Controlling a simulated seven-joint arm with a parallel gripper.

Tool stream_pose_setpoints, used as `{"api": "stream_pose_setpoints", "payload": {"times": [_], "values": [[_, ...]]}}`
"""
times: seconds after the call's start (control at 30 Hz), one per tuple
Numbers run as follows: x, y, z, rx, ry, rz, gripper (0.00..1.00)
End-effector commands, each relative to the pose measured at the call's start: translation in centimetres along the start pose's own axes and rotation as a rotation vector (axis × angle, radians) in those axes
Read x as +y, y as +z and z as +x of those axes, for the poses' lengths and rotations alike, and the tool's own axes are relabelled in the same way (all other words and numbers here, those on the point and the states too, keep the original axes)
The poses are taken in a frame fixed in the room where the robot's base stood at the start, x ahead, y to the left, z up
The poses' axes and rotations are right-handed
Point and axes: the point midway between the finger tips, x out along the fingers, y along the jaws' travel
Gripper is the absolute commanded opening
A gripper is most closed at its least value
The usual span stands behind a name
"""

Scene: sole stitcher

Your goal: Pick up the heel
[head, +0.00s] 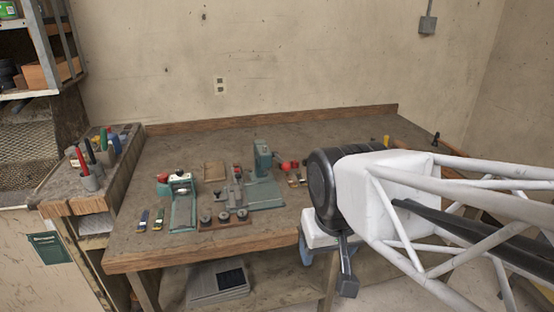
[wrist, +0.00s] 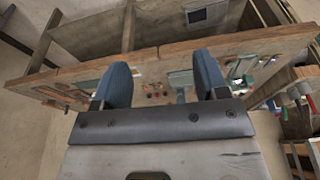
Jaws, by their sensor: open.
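I cannot make out for certain which small item is the heel. Several small parts lie among the tools on the wooden workbench (head: 270,222), including dark round pieces on a brown block (head: 222,222) near the front edge and red pieces (head: 290,165) right of a teal press (head: 263,170). My gripper (wrist: 163,65) is open and empty in the wrist view, its two blue fingers wide apart. In the head view my gripper (head: 307,256) hangs by the bench's front edge, right of the tools and apart from them. My wrist hides part of the bench's right side.
A teal and red device (head: 181,200) stands on the bench left of the brown block. A side stand (head: 75,185) with a cup of tools is at the left. A grey case (head: 217,283) sits on the lower shelf. The bench's front right looks bare.

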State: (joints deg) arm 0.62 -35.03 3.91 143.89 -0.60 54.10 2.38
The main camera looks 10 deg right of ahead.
Motion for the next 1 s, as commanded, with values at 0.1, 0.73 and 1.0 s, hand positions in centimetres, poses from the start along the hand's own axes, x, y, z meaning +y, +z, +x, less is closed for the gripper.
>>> {"api": "stream_pose_setpoints", "payload": {"times": [0.1, 0.73, 1.0], "values": [[0.1, -1.9, -0.3, -0.007, 0.001, 0.033, 0.67], [1.1, -16.8, -1.2, -0.050, 0.015, 0.320, 0.67], [1.8, -23.4, -0.3, -0.068, 0.024, 0.447, 0.67]]}}
